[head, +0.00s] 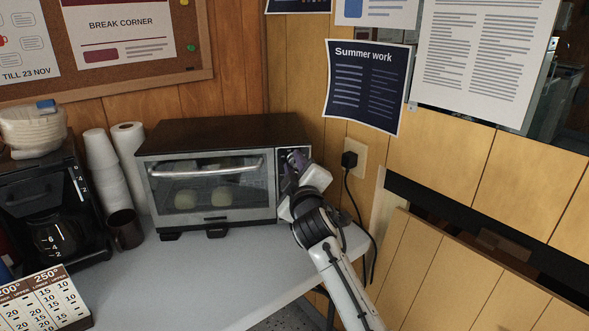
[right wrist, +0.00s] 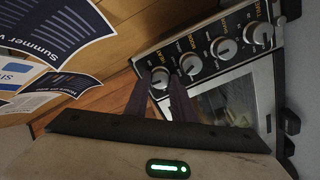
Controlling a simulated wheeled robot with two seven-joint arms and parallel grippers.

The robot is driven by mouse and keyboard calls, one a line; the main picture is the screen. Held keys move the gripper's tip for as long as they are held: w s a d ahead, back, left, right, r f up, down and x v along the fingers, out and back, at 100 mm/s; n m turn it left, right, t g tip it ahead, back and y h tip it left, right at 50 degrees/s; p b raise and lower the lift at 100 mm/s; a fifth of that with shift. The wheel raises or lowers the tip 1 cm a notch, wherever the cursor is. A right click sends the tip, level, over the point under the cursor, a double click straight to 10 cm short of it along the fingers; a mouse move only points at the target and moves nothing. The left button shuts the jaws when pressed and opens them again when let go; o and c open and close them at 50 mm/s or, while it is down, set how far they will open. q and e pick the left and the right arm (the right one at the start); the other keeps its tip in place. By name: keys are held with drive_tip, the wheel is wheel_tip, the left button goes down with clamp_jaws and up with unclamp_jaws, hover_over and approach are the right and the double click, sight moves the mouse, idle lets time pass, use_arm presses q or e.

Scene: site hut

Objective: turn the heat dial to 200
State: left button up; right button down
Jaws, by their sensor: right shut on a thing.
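The toaster oven (head: 205,133) stands on the table with its door shut and pale round items behind the glass. Its control panel on the right end is mostly covered by my right gripper (head: 294,160) in the head view. In the right wrist view the panel (right wrist: 208,66) has a row of several round silver dials. My right gripper (right wrist: 162,82) has its two dark purple fingers shut around the end dial (right wrist: 160,79), nearest the wooden wall. The fingers partly hide that dial, and its pointer and setting cannot be read. My left gripper is not in view.
A coffee maker (head: 42,195), stacked cups (head: 103,170), a paper roll (head: 129,160) and a brown mug (head: 126,229) stand left of the oven. A number chart (head: 47,300) is at front left. A plug and cord (head: 349,160) hang by my right arm. The front table is clear.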

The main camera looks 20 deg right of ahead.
drive_tip(key=shift+m, duration=1.9)
drive_tip(key=c, duration=1.5)
unclamp_jaws()
